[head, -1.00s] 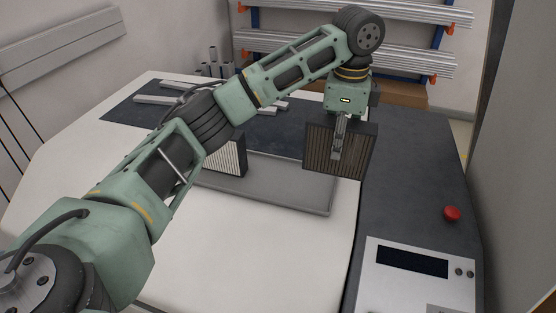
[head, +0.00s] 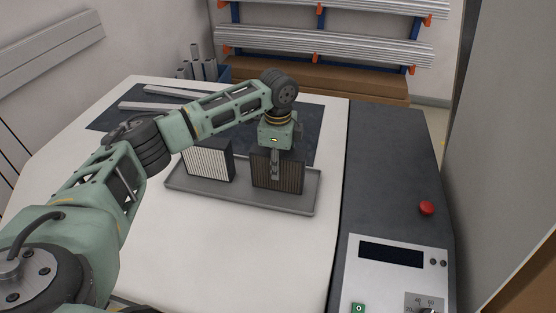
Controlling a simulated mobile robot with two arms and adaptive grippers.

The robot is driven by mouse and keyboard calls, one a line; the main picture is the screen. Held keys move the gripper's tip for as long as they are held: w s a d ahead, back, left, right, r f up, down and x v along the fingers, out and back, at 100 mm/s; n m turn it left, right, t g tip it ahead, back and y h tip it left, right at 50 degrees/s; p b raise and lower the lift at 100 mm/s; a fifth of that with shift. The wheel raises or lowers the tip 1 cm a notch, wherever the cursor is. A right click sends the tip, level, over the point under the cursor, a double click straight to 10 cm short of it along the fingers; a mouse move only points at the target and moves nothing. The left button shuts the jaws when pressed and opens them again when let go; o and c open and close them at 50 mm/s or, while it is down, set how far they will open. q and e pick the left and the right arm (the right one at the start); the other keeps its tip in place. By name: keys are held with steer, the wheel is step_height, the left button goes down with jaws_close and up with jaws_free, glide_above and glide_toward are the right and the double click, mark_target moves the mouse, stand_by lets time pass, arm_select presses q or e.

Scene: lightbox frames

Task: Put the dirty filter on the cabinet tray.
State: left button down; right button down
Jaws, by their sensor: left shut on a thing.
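The dirty filter (head: 291,178), a dark-framed block with brown pleats, is upright at the right part of the grey tray (head: 232,197). My left gripper (head: 274,172) is shut on it from above. Its lower edge is at or just above the tray floor; I cannot tell if it touches. A second filter (head: 207,161) with pale, clean pleats stands upright on the left part of the tray, with a gap between the two. My right gripper is not in view.
The tray lies on a white top (head: 235,245) with a dark mat (head: 315,125) behind, holding metal profiles (head: 150,107). At right are a dark surface (head: 392,150), a red button (head: 427,208) and a control panel (head: 390,270). A grey wall stands far right.

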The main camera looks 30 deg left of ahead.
arm_select(q)
steer(key=c, duration=1.2)
jaws_free()
steer(key=shift+f, duration=0.15)
steer(key=shift+d+r+b, duration=0.1)
steer(key=shift+r+b, duration=0.35)
steer(key=shift+r, duration=0.15)
step_height(320, 180, up, 10)
steer(key=b, duration=0.4)
steer(key=shift+r, duration=0.6)
